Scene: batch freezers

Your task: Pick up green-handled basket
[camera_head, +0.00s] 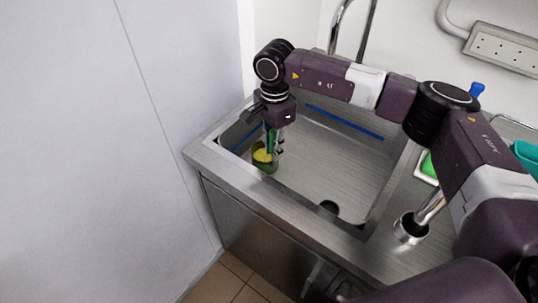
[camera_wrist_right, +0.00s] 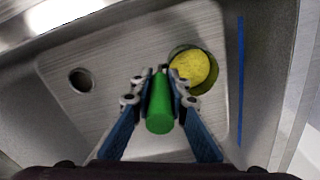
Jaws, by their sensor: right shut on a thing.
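My right gripper (camera_head: 272,146) reaches down into the left part of the metal sink. In the right wrist view its two blue fingers (camera_wrist_right: 159,78) are closed on the green handle (camera_wrist_right: 159,108). The handle lies between the fingers and points toward the camera. Just beyond the fingertips is a round dark green vessel (camera_wrist_right: 209,84) with a yellow round thing (camera_wrist_right: 190,67) in it. The vessel also shows in the head view (camera_head: 264,167), below the gripper. How the handle joins the basket is hidden by the fingers. My left gripper is not in view.
The steel sink (camera_head: 342,180) surrounds the gripper, with its rim close on the left and front. A drain hole (camera_head: 328,207) is near the front. A tap (camera_head: 340,25) rises behind, and a white panel (camera_head: 95,150) stands at left.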

